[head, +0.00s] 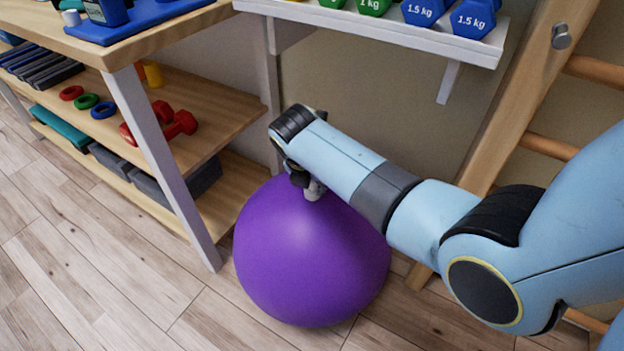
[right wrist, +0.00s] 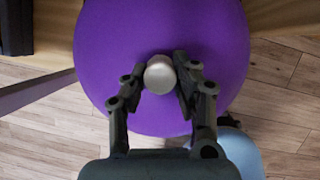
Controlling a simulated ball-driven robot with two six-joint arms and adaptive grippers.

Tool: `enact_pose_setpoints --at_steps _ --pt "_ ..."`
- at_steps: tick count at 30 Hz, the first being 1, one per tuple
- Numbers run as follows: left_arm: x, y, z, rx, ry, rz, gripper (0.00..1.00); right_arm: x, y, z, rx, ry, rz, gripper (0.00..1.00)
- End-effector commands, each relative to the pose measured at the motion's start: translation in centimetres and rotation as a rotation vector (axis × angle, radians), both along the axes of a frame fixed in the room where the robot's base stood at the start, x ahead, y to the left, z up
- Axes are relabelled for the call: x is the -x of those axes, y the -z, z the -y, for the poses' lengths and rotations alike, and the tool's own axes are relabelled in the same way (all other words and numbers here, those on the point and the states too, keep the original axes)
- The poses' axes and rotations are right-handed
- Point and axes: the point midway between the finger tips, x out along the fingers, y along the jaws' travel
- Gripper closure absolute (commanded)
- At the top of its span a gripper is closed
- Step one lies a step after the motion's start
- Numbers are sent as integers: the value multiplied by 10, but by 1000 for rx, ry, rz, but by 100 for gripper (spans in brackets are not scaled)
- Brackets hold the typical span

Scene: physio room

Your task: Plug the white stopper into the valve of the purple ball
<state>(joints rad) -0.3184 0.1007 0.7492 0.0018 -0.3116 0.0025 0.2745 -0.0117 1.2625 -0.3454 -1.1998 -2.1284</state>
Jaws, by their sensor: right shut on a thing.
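The purple ball (head: 310,260) rests on the floor beside the shelf's leg. It also fills the upper middle of the right wrist view (right wrist: 115,45). My right gripper (head: 312,186) is over the top of the ball. In the right wrist view its fingers (right wrist: 160,78) are closed on the white stopper (right wrist: 159,75), whose round pale end faces the camera. The stopper appears in front of the ball; I cannot tell whether it touches it. The valve is not visible, hidden behind the stopper and gripper or out of sight. My left gripper is not in view.
A wooden shelf unit (head: 215,105) with red dumbbells (head: 180,124), rings and blocks stands left of the ball. A white rack (head: 390,30) with dumbbells is above and behind. Wooden wall bars (head: 520,95) stand at the right. The floor (head: 110,265) in front is clear.

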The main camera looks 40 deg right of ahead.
Motion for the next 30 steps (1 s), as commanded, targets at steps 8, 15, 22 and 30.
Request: enact_pose_setpoints --at_steps 8,15,22,30 --pt "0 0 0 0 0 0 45 1 6 -1 -2 -1 -2 100" --pt "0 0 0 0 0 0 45 2 12 -2 -5 -1 -5 100" --pt "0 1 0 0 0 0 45 4 16 -3 -7 0 -8 100" --pt "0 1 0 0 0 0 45 6 17 -3 -10 0 -12 58"
